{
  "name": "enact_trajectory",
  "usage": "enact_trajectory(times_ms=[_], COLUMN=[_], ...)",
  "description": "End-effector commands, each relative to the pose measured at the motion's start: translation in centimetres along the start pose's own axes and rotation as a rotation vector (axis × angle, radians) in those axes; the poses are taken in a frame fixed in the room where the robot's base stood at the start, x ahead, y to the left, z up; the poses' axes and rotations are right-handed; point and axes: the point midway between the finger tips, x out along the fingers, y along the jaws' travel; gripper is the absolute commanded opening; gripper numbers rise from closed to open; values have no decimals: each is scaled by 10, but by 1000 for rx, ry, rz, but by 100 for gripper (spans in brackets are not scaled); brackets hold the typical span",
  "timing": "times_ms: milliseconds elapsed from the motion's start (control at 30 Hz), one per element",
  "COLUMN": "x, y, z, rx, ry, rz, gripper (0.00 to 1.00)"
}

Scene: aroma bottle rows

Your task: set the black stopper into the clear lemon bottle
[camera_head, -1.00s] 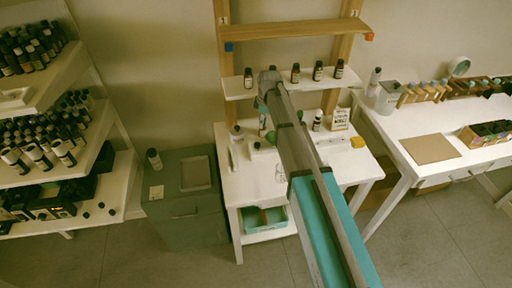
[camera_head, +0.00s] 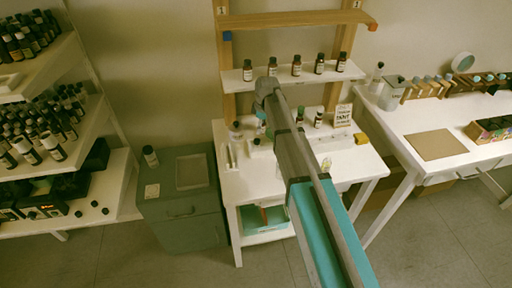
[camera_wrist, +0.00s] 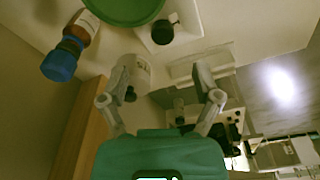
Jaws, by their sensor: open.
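My gripper (camera_wrist: 160,85) is open in the wrist view, with nothing between its fingers. A small black piece that looks like the stopper (camera_wrist: 162,32) sits on a white surface beyond the fingers. A pale cylindrical container with faint lettering (camera_wrist: 137,68) is near the left finger; I cannot tell whether it is the clear lemon bottle. A small clear, yellowish item (camera_head: 326,163) lies on the middle table right of my arm, too small to identify. My arm hides the gripper's fingers and part of the table in the head view.
The white middle table (camera_head: 232,184) has a sign card (camera_head: 343,116), a yellow block (camera_head: 361,139) and a black-capped bottle (camera_head: 318,119). Several dark bottles stand on the shelf (camera_head: 233,79) above. A blue-capped bottle (camera_wrist: 70,48) and green round object (camera_wrist: 125,8) are close in the wrist view.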

Motion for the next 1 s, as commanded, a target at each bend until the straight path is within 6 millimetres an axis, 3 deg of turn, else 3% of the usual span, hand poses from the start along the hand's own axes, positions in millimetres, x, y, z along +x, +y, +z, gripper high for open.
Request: enact_trajectory(times_ms=[300, 1000], x=[24, 32], y=[0, -1], z=[0, -1], rx=[-1, -1], ry=[0, 0], rz=[0, 0], gripper=[82, 82])
